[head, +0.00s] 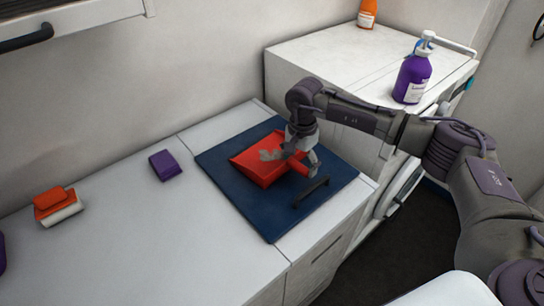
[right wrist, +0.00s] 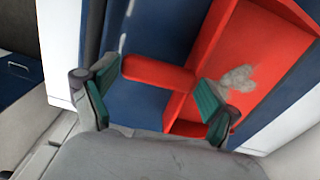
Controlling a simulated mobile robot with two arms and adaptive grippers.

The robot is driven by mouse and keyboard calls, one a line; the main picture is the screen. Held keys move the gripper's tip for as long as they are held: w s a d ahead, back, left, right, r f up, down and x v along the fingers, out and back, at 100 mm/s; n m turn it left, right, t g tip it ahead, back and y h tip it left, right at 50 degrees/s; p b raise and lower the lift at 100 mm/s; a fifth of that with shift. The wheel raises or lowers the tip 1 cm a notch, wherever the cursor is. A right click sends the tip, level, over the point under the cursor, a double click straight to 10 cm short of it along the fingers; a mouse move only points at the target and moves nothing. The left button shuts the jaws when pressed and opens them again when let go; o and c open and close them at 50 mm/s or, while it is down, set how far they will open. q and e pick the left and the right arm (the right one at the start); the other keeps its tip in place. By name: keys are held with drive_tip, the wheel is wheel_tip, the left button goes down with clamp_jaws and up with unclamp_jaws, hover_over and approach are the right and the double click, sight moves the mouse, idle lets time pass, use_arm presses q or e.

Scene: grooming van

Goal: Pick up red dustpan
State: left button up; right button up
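The red dustpan (head: 262,172) lies on a dark blue mat (head: 232,192) on the counter, its short handle pointing right. It also shows in the right wrist view (right wrist: 252,40), with a grey fuzzy clump (right wrist: 237,78) in its pan. My right gripper (head: 302,160) is over the handle. In the right wrist view its teal-padded fingers (right wrist: 155,95) are spread wide, and the handle spans the gap beyond the fingertips. I cannot tell whether they touch it. My left gripper is not in view.
A black bar handle (head: 311,192) sits near the mat's right edge. A purple pump bottle (head: 412,78) and an orange bottle (head: 367,13) stand on the higher white cabinet behind.

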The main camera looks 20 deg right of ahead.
drive_tip(key=c, duration=0.5)
